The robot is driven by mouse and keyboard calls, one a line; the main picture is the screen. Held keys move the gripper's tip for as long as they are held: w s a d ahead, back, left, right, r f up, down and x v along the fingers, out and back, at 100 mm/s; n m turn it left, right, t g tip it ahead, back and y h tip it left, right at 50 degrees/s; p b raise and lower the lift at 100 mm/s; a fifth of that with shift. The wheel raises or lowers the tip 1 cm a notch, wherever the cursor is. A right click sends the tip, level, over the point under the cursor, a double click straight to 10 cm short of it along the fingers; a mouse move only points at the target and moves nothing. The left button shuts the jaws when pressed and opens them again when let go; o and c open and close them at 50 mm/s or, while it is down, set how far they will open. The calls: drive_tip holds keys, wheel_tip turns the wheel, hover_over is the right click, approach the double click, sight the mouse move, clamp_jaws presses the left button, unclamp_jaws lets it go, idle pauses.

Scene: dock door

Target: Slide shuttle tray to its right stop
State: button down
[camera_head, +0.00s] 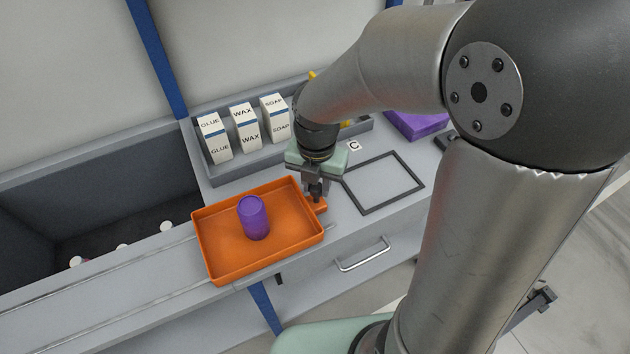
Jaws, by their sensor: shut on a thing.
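The orange shuttle tray (216,262) sits on two thin rails (110,270) that run along the bench front, at the rails' right part. My gripper (317,196) points down at the tray's right edge and is shut on the small orange tab (321,206) there. My arm comes in from the upper right and hides part of the bench behind the gripper. The tray's right stop cannot be made out.
Glue, wax and soap boxes (245,128) stand in a grey rack behind the tray. A black square outline (384,183) marks clear bench right of the gripper. A purple item (418,124) lies farther back. A deep bin (90,215) opens at the left. A drawer handle (363,254) sticks out below.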

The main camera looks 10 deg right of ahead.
drive_tip(key=shift+w+d+r, duration=0.1)
drive_tip(key=shift+w+d, duration=0.1)
idle(0.3)
drive_tip(key=c, duration=1.1)
unclamp_jaws()
drive_tip(key=shift+d, duration=0.15)
wheel_tip(320, 180, up, 17)
drive_tip(key=shift+r+p, duration=0.2)
drive_tip(key=shift+p, duration=0.35)
drive_tip(key=shift+s, duration=0.1)
